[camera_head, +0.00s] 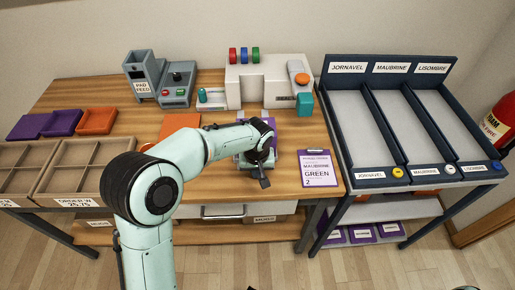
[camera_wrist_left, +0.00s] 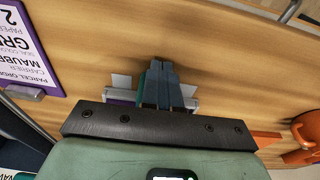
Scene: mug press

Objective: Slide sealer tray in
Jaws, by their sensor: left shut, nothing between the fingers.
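The sealer is the white machine (camera_head: 262,78) at the back of the wooden table, with an orange knob and a teal block at its right end. A pale grey tray part (camera_head: 243,161) shows in front of it, mostly hidden under my left gripper (camera_head: 263,182). Something purple (camera_head: 268,121) lies between gripper and machine. In the left wrist view the fingers (camera_wrist_left: 165,72) are shut and empty. Beside and behind them show a teal piece (camera_wrist_left: 149,84), light plate edges and a purple edge (camera_wrist_left: 122,97). I cannot tell whether the fingers touch the tray. My right gripper is not in view.
A purple order board (camera_head: 318,168) lies right of the gripper. A grey-green feeder (camera_head: 160,80) stands left of the sealer. Orange and purple trays and divided boxes (camera_head: 84,165) are at the left. A three-lane rack (camera_head: 390,120) stands at the right.

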